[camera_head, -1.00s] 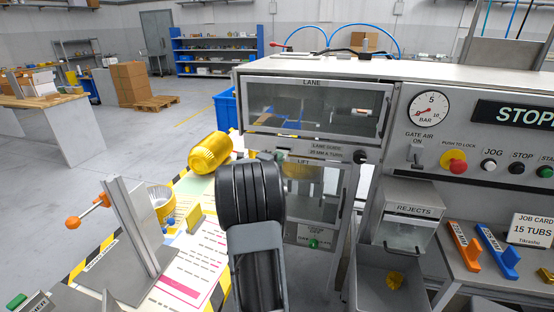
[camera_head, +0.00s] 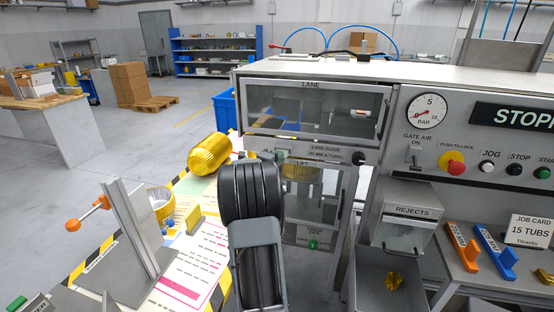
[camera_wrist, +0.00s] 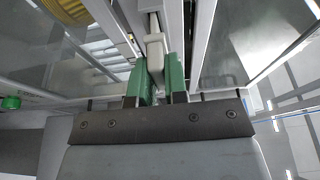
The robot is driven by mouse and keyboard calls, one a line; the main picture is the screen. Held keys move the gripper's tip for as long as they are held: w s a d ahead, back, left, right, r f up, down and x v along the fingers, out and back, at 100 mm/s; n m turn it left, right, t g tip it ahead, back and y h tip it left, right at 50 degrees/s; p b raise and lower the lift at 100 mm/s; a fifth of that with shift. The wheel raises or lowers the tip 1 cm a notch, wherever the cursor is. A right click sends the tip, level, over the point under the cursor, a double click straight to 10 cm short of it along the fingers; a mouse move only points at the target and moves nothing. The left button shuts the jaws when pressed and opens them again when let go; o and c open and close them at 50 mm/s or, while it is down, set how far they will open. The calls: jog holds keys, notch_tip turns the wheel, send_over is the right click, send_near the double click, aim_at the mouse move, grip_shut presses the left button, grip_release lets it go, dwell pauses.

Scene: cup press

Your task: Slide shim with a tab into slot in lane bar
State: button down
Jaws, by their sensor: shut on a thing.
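In the wrist view my gripper (camera_wrist: 159,82) has its two green fingers closed on a narrow pale grey piece (camera_wrist: 155,48). I cannot tell whether this piece is the shim or part of the lane bar. It lies between pale rails in a narrow gap of the machine. In the head view my dark wrist hides the fingers and the held piece. An orange tabbed piece (camera_head: 463,248) and a blue tabbed piece (camera_head: 496,253) lie on the right bench. The lane guide label (camera_head: 325,151) sits below the lane window (camera_head: 315,108); the slot is not clearly visible.
The lift opening (camera_head: 303,190) is right of my wrist. A gold ribbed tub (camera_head: 210,153) lies on its side at left. A grey post with an orange knob (camera_head: 73,225) stands on the left table. The rejects bin (camera_head: 388,285) is at front right.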

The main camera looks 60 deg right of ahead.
jog(key=shift+w+d+p, duration=0.15)
jog(key=shift+d+p, duration=0.05)
jog(key=shift+d, duration=0.35)
jog(key=shift+w+d+p, duration=0.15)
jog(key=shift+d, duration=0.35)
jog(key=c, duration=1.1)
grip_release()
jog(key=a, duration=1.4)
jog(key=shift+s+b, duration=0.1)
jog(key=shift+b, duration=0.25)
jog(key=shift+d, duration=0.1)
